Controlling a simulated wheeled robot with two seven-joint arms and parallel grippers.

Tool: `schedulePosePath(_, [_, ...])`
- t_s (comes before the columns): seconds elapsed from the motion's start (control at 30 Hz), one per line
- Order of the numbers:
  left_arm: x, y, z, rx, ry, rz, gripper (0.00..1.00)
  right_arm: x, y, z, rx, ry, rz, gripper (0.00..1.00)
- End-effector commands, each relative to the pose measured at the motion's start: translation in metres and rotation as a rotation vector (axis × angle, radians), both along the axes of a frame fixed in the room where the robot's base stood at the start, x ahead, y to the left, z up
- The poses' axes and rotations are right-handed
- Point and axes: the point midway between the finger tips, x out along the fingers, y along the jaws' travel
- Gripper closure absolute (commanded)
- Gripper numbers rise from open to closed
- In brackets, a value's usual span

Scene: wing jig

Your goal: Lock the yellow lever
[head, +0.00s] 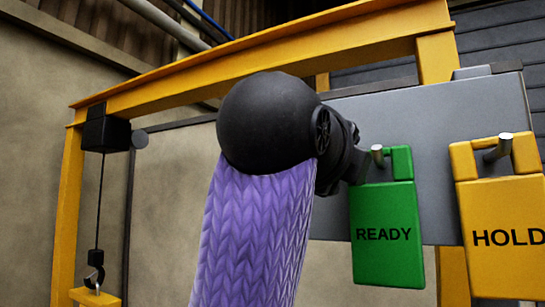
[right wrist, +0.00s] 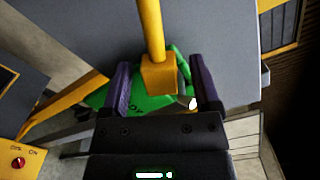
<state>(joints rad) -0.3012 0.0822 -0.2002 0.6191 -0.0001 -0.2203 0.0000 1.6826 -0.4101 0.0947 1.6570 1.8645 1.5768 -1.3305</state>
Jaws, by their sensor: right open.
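A yellow bar ending in a square yellow block (right wrist: 158,76), which looks like the yellow lever, comes down from the top of the right wrist view. My right gripper (right wrist: 160,85) is open, with one dark purple finger on each side of the block. I cannot tell whether either finger touches it. No lever can be made out in the head view, where an arm of mine in a purple knit sleeve covers the middle and its gripper is hidden. My left gripper is not in view.
A green READY tag (head: 387,235) and a yellow HOLD tag (head: 505,238) hang on pegs on a grey panel (head: 430,110). A yellow frame (head: 270,55) spans above, with a hook (head: 95,275) at left. A red button (right wrist: 18,162) shows in the wrist view.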

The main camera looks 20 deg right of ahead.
Motion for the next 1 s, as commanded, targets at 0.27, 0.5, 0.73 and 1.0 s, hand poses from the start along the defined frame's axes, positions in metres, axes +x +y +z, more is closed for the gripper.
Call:
schedulePosePath(0.27, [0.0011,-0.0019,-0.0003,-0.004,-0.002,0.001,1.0,-0.0003,0.0002,0.0,0.0,0.0,0.0,0.65])
schedulePosePath(0.5, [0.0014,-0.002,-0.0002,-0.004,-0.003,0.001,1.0,-0.0004,0.0004,0.0001,0.0,0.0,0.0,1.0])
schedulePosePath(0.73, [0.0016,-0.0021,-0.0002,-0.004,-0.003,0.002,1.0,-0.0004,0.0005,0.0002,-0.001,-0.001,0.0,1.0])
schedulePosePath(1.0, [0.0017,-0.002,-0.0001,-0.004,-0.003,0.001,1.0,-0.0005,0.0005,0.0003,-0.001,-0.001,0.0,1.0])
